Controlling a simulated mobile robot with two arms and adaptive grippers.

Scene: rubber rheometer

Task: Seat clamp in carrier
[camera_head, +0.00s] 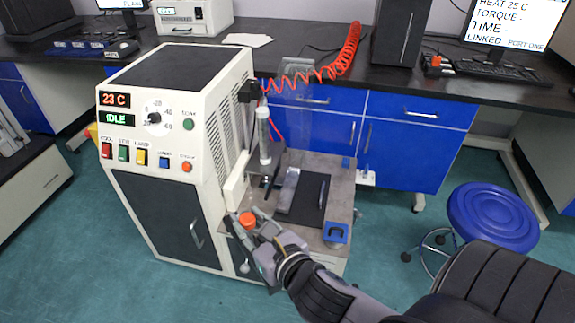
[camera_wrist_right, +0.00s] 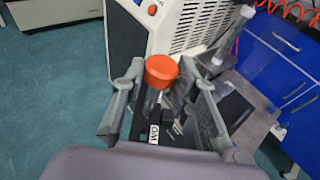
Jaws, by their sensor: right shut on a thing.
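My right gripper (camera_head: 254,228) is at the front left corner of the machine's metal table, beside the white cabinet. It is shut on a dark part with a round orange-red knob (camera_head: 247,218). In the right wrist view the knob (camera_wrist_right: 161,71) shows between the two fingers, with a black stem and a white lettered label (camera_wrist_right: 153,134) below it. This part looks like the clamp, but its lower end is hidden. I cannot tell whether it touches the table. I cannot identify the carrier for certain; a clear cylinder (camera_head: 264,140) stands upright above the table. My left gripper is out of view.
The white machine (camera_head: 165,150) reads 23 C and IDLE. Its metal table (camera_head: 312,228) bears a black mat, a clear block (camera_head: 288,190) and a blue part (camera_head: 336,233). A red coiled hose (camera_head: 340,62) hangs behind. A blue stool (camera_head: 492,212) stands at right.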

